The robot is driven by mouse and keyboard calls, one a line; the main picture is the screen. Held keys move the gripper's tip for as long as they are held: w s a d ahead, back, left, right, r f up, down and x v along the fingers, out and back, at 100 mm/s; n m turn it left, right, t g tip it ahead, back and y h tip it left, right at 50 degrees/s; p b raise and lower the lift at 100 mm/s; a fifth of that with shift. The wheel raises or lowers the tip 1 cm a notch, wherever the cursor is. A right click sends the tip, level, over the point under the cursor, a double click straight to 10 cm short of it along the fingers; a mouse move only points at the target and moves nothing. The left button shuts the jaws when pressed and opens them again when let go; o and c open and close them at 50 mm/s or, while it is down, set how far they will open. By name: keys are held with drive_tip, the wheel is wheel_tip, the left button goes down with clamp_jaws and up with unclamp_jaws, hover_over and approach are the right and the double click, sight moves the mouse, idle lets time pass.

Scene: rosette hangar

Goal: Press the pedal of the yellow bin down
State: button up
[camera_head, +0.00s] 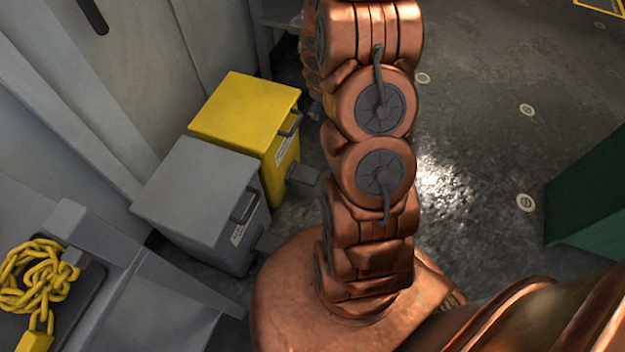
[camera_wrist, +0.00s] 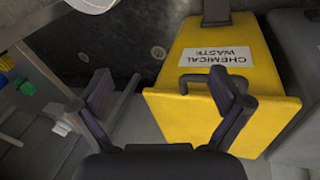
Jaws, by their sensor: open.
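The yellow bin (camera_head: 246,110) stands against the grey wall, left of my arm in the head view, with its lid shut. Its dark grey pedal (camera_head: 303,174) sticks out low at the front, over the floor. In the wrist view the yellow bin (camera_wrist: 236,100) appears upside down, with a handle and a "CHEMICAL WASTE" label. Its pedal (camera_wrist: 216,12) is at the top edge there, partly cut off. My gripper (camera_wrist: 161,88) is open and empty, its right finger overlapping the bin in the picture. My arm hides the gripper in the head view.
A grey bin (camera_head: 195,190) with its own pedal (camera_head: 268,242) stands right beside the yellow one. A yellow chain (camera_head: 38,275) lies at lower left. A green block (camera_head: 590,195) stands at the right. The floor between my arm and the green block is clear.

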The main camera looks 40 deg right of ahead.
wheel_tip(320, 180, down, 15)
drive_tip(key=n+y+b, duration=0.1)
drive_tip(key=y+b, duration=0.1)
drive_tip(key=b, duration=0.3)
drive_tip(key=n+t+y+b, duration=0.1)
drive_tip(key=y+b, duration=0.2)
drive_tip(key=b, duration=0.2)
approach(311, 176)
drive_tip(key=f, duration=0.1)
drive_tip(key=shift+b+x, duration=1.3)
drive_tip(key=shift+x, duration=2.55)
drive_tip(key=shift+w, duration=0.1)
